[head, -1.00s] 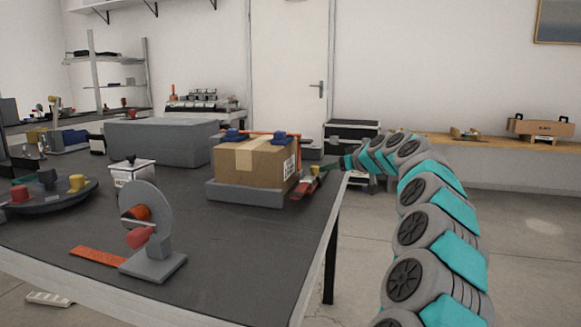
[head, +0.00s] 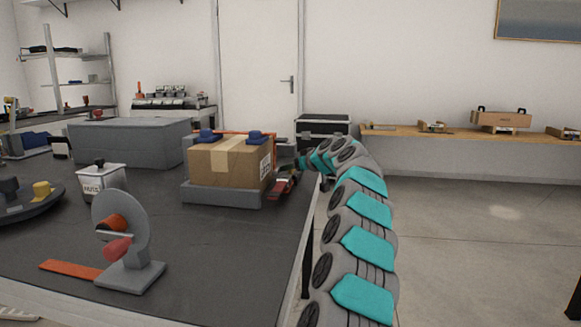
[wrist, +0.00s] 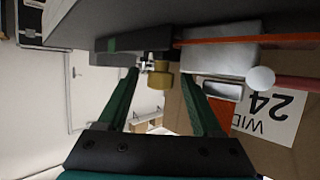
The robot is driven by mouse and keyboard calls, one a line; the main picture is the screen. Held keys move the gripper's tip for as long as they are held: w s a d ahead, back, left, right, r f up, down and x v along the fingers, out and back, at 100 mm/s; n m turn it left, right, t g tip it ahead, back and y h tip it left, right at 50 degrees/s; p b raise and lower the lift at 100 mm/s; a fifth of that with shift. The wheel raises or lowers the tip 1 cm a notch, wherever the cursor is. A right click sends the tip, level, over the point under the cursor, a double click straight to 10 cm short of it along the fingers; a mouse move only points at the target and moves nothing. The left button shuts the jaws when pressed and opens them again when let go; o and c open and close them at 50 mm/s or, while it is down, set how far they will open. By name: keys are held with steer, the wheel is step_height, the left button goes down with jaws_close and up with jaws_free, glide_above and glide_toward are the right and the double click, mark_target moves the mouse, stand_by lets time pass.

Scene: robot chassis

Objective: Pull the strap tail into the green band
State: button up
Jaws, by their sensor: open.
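A cardboard box (head: 228,168) sits on a grey tray (head: 222,198), with an orange strap (head: 236,132) and blue corner pieces on top. In the wrist view the orange strap (wrist: 245,45) runs into grey hardware beside a dark bar. The green band (wrist: 112,44) is a short mark on that bar. A brass-yellow knob (wrist: 160,80), possibly the tail's end, hangs by the bar. My gripper (wrist: 161,74) is open, its green fingers either side of the knob; contact is unclear. In the head view my gripper (head: 297,164) is at the box's right side.
A red piece (head: 283,186) sticks out at the tray's right side. A grey stand with a disc (head: 120,235) is at the table's front, beside an orange strip (head: 70,269). A white container (head: 101,180) and a round turntable stand left. The table's middle front is clear.

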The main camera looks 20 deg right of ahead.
steer(key=shift+w+f, duration=0.15)
steer(key=shift+w, duration=0.2)
steer(key=shift+a, duration=0.1)
jaws_close()
stand_by(0.4)
stand_by(0.9)
